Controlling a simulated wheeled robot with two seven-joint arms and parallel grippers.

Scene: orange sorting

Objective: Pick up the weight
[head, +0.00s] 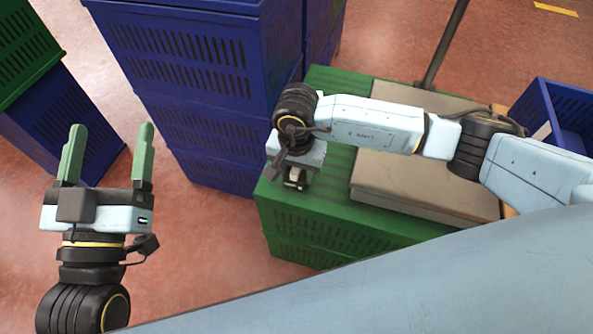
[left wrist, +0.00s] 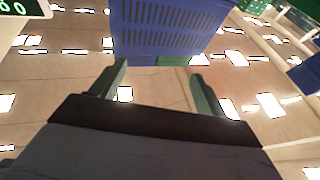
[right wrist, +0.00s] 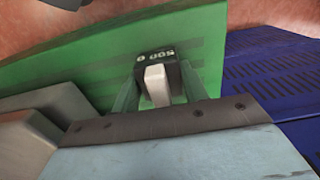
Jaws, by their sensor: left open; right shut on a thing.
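The weight (right wrist: 154,62) is a small dark block with white "500 g" lettering, seen in the right wrist view. My right gripper (right wrist: 150,90) is shut on it, with a green finger at each side and a pale part between them. In the head view my right gripper (head: 295,183) is at the near left corner of the green crate's top, and the weight is mostly hidden there. I cannot tell whether it touches the crate. My left gripper (head: 108,150) is open and empty over the floor at the left; its fingers also show apart in the left wrist view (left wrist: 160,90).
The green crate stack (head: 315,225) carries a scale with a flat grey platform (head: 400,185) and a dark post (head: 443,45). Tall blue crates (head: 190,90) stand just left of it. A blue crate (head: 560,100) is at the right.

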